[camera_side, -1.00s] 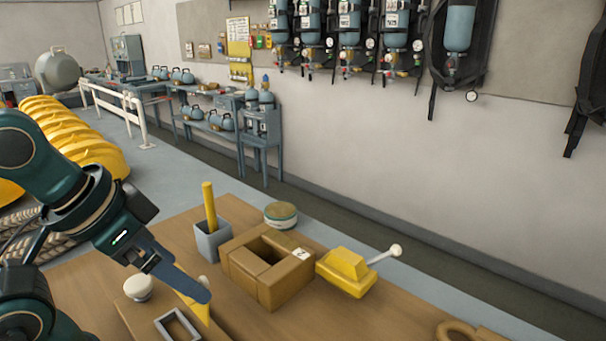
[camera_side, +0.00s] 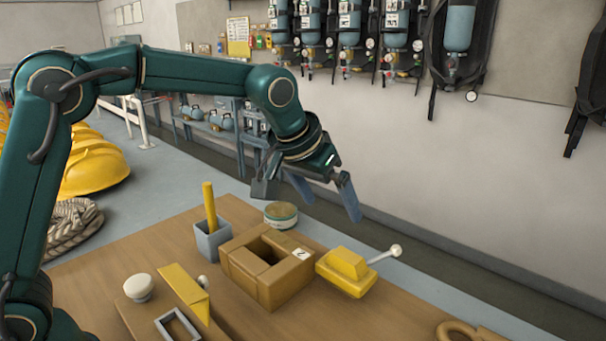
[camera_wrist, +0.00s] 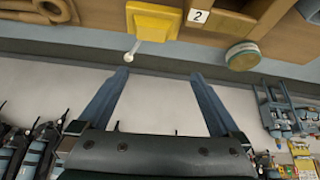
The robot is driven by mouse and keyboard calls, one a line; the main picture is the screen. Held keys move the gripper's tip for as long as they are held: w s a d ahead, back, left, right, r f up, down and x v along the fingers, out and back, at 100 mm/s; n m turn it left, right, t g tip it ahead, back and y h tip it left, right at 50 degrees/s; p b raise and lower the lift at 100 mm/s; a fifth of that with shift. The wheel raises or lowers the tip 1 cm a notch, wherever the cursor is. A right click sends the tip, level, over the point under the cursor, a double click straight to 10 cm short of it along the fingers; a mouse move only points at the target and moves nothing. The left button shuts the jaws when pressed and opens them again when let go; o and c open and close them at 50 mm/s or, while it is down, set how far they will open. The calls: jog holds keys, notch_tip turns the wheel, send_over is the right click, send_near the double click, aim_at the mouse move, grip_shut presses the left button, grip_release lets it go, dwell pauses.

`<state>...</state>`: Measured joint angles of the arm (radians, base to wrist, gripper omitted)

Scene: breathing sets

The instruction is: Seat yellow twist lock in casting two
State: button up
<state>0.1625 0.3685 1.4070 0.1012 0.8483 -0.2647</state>
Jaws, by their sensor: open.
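A yellow twist lock (camera_side: 346,271) with a pale lever ending in a white ball lies on the table, right beside casting two (camera_side: 282,290). Casting two is a brown block with a rectangular opening in its top and a "2" label. The opening looks empty from the side. My gripper (camera_side: 331,206) is open and empty, raised above and behind the casting and lock. In the wrist view my gripper's (camera_wrist: 160,79) fingers are spread apart, pointing towards the table edge. The twist lock (camera_wrist: 154,22) shows beyond the fingertips, and part of casting two (camera_wrist: 222,28) is at its right.
A grey cup (camera_side: 212,241) with a yellow stick and a round tin (camera_side: 281,214) stand behind the casting. A yellow wedge-shaped piece (camera_side: 185,289), a white knob (camera_side: 138,287) and a grey frame (camera_side: 164,332) are at the left front. A brown ring (camera_side: 457,331) lies front right.

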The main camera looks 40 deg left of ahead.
aim_at(346, 257)
jog(key=shift+m+g, duration=0.3)
jog(key=shift+g, duration=0.5)
jog(key=f, duration=0.2)
jog(key=w+d+f, duration=0.1)
jog(key=f, duration=0.2)
jog(key=d+f, duration=0.1)
jog(key=f, duration=0.2)
jog(key=shift+w, duration=0.15)
jog(key=shift+x, duration=2.1)
jog(key=shift+r, duration=0.1)
grip_shut()
